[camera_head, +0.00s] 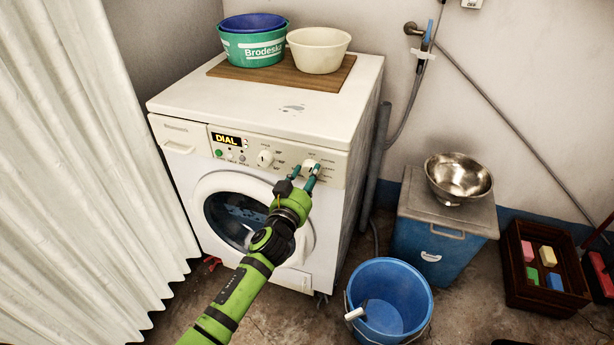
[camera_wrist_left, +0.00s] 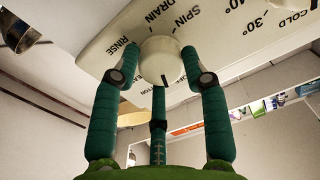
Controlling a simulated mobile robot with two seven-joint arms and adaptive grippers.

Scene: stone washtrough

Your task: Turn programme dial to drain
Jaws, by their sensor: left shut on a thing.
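The white washing machine (camera_head: 290,145) stands against the wall, and its control panel carries two round knobs. The programme dial (camera_head: 309,163) is the right-hand knob. In the left wrist view the dial (camera_wrist_left: 160,57) is off-white, with RINSE, DRAIN and SPIN printed around it. A dark line on the dial faces the bottom of that view, away from the DRAIN label (camera_wrist_left: 152,20). My left gripper (camera_head: 307,170) has its teal fingers around the dial, one on each side and one below, shut on it. My right gripper is out of view.
The other knob (camera_head: 265,158) is left of the dial, beside a lit display reading DIAL (camera_head: 228,140). Basins (camera_head: 318,50) stand on top of the machine. A blue bucket (camera_head: 390,300) and a metal bowl (camera_head: 458,177) on a blue bin are to the right.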

